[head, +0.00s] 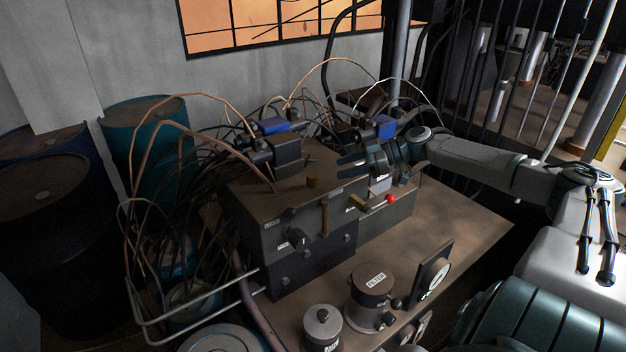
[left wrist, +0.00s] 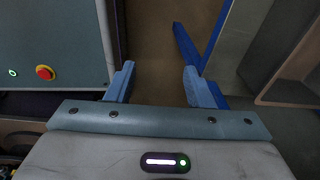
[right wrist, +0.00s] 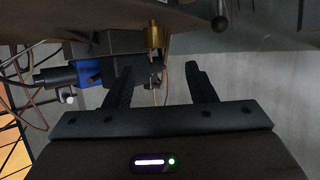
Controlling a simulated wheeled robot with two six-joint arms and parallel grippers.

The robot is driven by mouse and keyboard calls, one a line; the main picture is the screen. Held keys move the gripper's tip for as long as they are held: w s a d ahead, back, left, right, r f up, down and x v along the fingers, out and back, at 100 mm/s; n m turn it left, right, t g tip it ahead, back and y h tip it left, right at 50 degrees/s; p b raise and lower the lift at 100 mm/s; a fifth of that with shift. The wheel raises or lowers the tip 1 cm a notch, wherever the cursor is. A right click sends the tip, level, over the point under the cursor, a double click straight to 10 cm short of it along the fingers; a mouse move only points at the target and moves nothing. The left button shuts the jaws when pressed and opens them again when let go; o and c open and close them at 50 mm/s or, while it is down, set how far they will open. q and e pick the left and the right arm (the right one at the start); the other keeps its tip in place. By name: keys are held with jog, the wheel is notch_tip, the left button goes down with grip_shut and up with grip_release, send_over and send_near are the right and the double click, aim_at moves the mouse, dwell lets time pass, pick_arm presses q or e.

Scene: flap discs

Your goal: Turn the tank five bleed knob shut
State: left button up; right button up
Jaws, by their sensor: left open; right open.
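I cannot read a tank five label, so I cannot tell which knob is its bleed knob. My right gripper (head: 352,162) is open above the block's right part, near a blue-capped valve (head: 384,127). In the right wrist view the brass knob (right wrist: 154,38) shows beyond the open, empty fingers (right wrist: 160,68). My left gripper (left wrist: 158,68) is open and empty, outside the head view.
A canister labelled FILTER (head: 371,291), a smaller canister (head: 322,326) and a dial gauge (head: 434,276) stand at the bench front. Thin pipes (head: 150,150) crowd the left. The bench's right side (head: 460,225) is clear. Drums (head: 145,135) stand behind left.

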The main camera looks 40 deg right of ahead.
aim_at(315, 175)
jog(key=w+b, duration=0.1)
jog(key=b, duration=0.1)
jog(key=w+a+f+b, duration=0.1)
jog(key=b, duration=0.1)
jog(key=w+f+b, duration=0.1)
jog(key=b, duration=0.1)
jog(key=shift+a, duration=0.4)
pick_arm(q)
notch_tip(315, 175, down, 12)
jog(key=b, duration=0.5)
pick_arm(e)
jog(key=shift+w+a+f, duration=0.35)
jog(key=shift+w+a, duration=0.05)
jog(key=shift+w+a+r+p, duration=0.2)
jog(key=shift+r+p, duration=0.2)
jog(key=shift+p, duration=0.3)
jog(key=shift+p+x, duration=0.95)
jog(key=shift+x, duration=0.6)
jog(key=shift+p+x, duration=0.3)
jog(key=shift+x, duration=0.5)
pick_arm(q)
jog(key=r, duration=0.1)
jog(key=w+r, duration=0.1)
jog(key=r, duration=0.1)
jog(key=w+r, duration=0.1)
jog(key=shift+r, duration=0.15)
pick_arm(e)
jog(key=shift+f, duration=0.2)
